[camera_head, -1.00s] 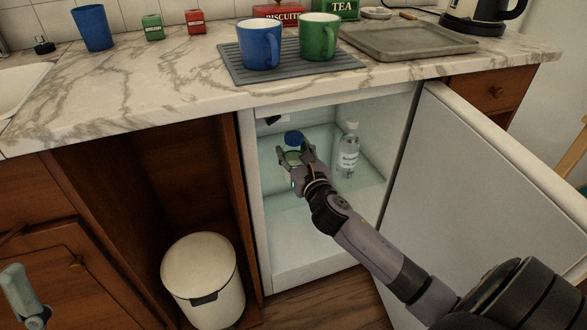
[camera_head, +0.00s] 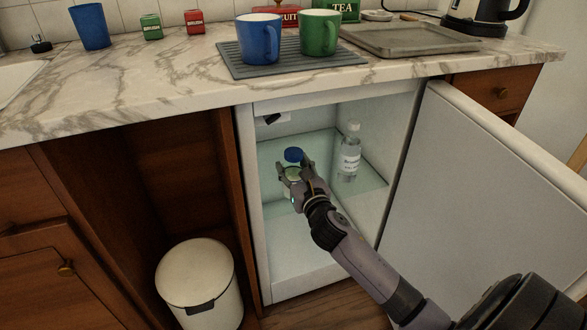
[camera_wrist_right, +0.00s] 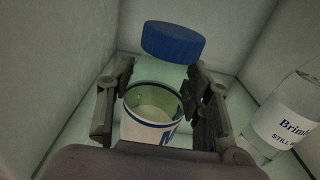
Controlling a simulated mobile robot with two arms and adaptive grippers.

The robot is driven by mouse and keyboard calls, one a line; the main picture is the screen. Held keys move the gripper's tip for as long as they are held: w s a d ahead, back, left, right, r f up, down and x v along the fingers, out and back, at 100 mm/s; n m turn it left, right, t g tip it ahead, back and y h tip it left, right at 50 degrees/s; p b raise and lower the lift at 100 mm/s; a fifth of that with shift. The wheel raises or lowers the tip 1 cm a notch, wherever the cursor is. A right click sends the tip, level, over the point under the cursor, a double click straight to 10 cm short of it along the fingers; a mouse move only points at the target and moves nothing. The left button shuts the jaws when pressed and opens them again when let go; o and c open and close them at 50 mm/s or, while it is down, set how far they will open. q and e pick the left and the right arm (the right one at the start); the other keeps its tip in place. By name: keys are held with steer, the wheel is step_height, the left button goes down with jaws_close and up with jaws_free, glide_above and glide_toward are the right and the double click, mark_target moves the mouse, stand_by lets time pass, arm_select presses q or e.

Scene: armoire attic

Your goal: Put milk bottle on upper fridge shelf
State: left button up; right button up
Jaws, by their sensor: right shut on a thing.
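The milk bottle has a blue cap (camera_head: 293,155) and a pale body. In the right wrist view its cap (camera_wrist_right: 172,40) tops a greenish body, with a white label with blue bands (camera_wrist_right: 142,132) nearer the camera. My right gripper (camera_head: 290,177) is inside the open fridge (camera_head: 250,215), shut on the milk bottle, with a finger on each side of it. The glass upper shelf (camera_head: 368,196) lies around and below the bottle. I cannot tell whether the bottle's base touches the shelf. My left gripper is not in view.
A clear water bottle (camera_head: 349,160) stands on the shelf to the right. The open fridge door (camera_head: 490,190) is beside my right arm. The counter (camera_head: 150,85) with mugs is above the fridge. A white bin (camera_head: 198,280) stands at left. The shelf's front right is clear.

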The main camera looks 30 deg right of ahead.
steer(key=o, duration=1.4)
steer(key=shift+f, duration=0.1)
steer(key=shift+c, duration=0.2)
